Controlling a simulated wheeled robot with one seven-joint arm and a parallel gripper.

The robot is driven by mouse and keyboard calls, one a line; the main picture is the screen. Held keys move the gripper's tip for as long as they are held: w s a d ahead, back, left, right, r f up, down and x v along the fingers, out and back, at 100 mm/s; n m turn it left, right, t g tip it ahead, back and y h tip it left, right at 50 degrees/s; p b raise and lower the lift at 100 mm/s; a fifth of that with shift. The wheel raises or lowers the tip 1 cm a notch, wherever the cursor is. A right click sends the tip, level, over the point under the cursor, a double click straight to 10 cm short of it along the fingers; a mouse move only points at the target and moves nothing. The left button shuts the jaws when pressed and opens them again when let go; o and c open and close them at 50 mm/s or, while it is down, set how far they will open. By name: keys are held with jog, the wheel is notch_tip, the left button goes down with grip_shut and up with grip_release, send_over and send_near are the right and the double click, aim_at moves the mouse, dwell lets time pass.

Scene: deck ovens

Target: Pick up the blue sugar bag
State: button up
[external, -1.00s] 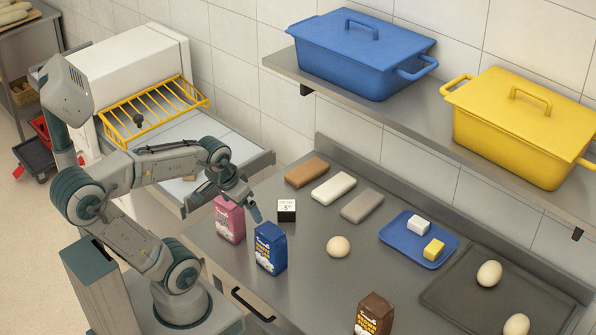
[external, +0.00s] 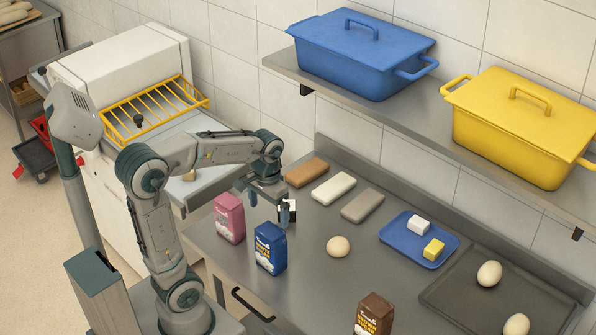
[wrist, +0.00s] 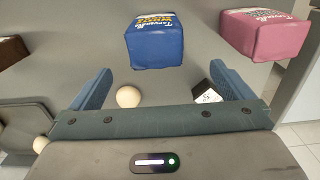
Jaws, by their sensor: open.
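The blue sugar bag (external: 270,248) stands upright on the steel counter, just right of the pink bag. My gripper (external: 268,212) is open and empty, pointing down above and behind the blue bag, near the small black-and-white cube (external: 287,210), which it partly hides. In the wrist view the blue bag (wrist: 153,41) is ahead of the gripper (wrist: 168,90), between the lines of its two blue fingers and apart from them.
The pink bag (external: 229,218) stands close to the blue one. A round dough ball or egg (external: 338,246), a brown bag (external: 374,315), several flat bars, a blue tray (external: 448,258) and a dark baking tray (external: 452,293) share the counter (external: 310,285). A shelf with blue and yellow pots hangs above.

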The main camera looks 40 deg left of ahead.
aim_at(270, 229)
notch_tip(270, 229, down, 6)
jog(key=shift+r, duration=0.25)
jog(key=f, duration=0.5)
jog(key=shift+s+d+f, duration=0.2)
jog(key=shift+d+f, duration=0.1)
jog(key=shift+d, duration=0.05)
jog(key=shift+r, duration=0.1)
jog(key=c, duration=1.8)
